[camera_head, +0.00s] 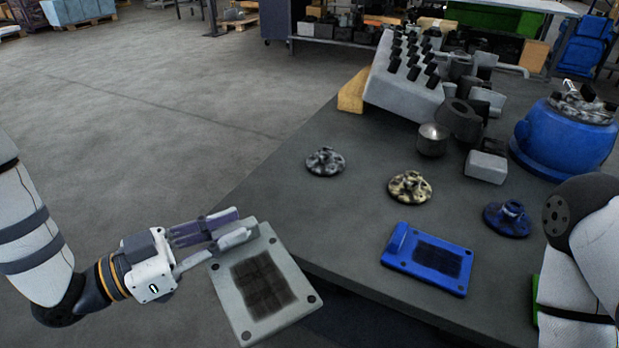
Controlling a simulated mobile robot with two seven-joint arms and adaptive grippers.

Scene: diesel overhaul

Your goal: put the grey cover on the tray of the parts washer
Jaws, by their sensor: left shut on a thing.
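The grey cover (291,271) is a flat square plate with a dark mesh-like patch in its middle and holes at its corners. My left gripper (225,238) is shut on its upper left edge and holds it tilted, off the table's front left edge. A round blue tub (560,142) with metal parts on top stands at the right; I cannot tell for sure whether it is the parts washer, and no tray shows clearly. My right arm comes in at the right edge; its gripper is out of view.
On the dark table (330,225) lie a blue cover (428,262) and three round flanged parts: grey (325,162), yellowish (410,187) and blue (507,219). A grey engine block (395,90) and several cylinders stand behind. Open floor lies left.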

